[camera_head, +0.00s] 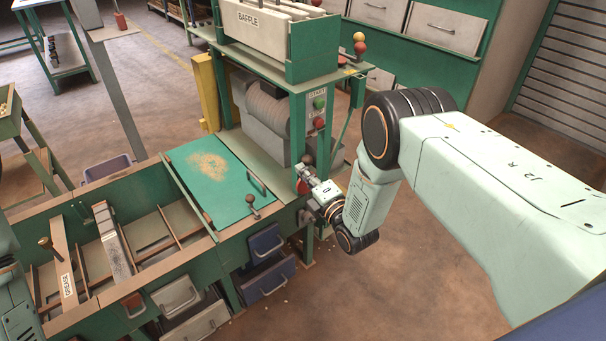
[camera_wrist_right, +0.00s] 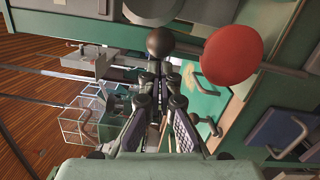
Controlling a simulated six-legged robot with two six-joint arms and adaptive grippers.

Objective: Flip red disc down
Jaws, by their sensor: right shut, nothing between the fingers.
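The red disc (camera_wrist_right: 232,55) shows large and face-on at the upper right of the wrist view. In the head view the red disc (camera_head: 302,186) is a small red patch on the green machine post, just left of my right gripper (camera_head: 308,178) and partly covered by it. In the wrist view my right gripper (camera_wrist_right: 160,78) is shut and empty, with its fingertips to the left of the disc. A dark ball knob (camera_wrist_right: 160,41) is just beyond the fingertips. I cannot tell whether the fingers touch the knob or disc. My left gripper is not in view.
A post panel carries a green button (camera_head: 319,103) and a red button (camera_head: 319,123) above the gripper. A green hatch (camera_head: 215,170) with a ball-topped lever (camera_head: 251,202) lies to the left. Floor at the lower right is clear.

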